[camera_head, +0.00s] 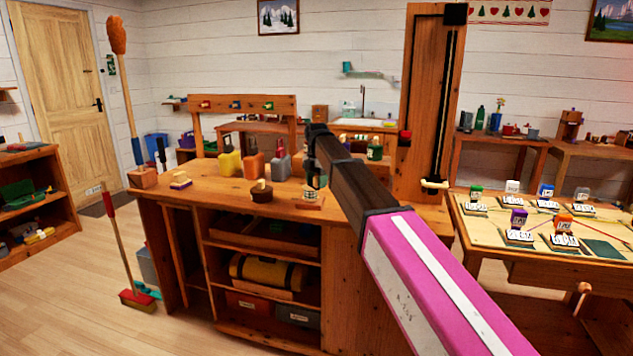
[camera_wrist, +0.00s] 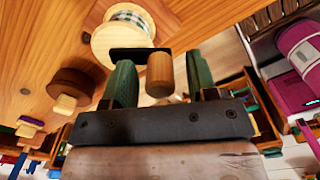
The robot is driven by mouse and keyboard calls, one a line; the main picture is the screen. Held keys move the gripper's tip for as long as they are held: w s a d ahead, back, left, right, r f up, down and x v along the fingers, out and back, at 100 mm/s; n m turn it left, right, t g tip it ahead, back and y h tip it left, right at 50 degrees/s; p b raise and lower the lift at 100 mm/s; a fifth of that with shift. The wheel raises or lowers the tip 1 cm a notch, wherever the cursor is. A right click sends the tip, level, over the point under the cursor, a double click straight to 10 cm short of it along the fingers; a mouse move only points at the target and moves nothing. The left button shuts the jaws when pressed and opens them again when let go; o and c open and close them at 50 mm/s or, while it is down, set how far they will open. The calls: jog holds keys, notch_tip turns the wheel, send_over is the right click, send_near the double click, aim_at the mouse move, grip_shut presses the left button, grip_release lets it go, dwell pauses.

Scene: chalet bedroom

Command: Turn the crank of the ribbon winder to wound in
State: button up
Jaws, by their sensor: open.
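The ribbon winder (camera_head: 312,198) stands on the wooden workbench (camera_head: 225,205), close under my gripper (camera_head: 317,180). In the wrist view its pale wooden spool (camera_wrist: 103,47) carries green-and-white checked ribbon (camera_wrist: 127,15). A black crank arm (camera_wrist: 128,54) runs from the spool to a wooden crank knob (camera_wrist: 160,75). My gripper, also in the wrist view (camera_wrist: 158,66), is open. Its two green fingers stand on either side of the knob, with a visible gap on each side. In the head view my arm and gripper partly cover the winder.
A dark round wooden piece with a pale knob (camera_head: 262,192) sits just left of the winder. Yellow, orange and grey bottles (camera_head: 253,163) stand behind it. A tall wooden post (camera_head: 425,110) rises to the right. The bench's front left is mostly clear.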

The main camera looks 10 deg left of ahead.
jog(key=c, duration=0.9)
jog(key=shift+c, duration=0.2)
jog(key=shift+a, duration=0.1)
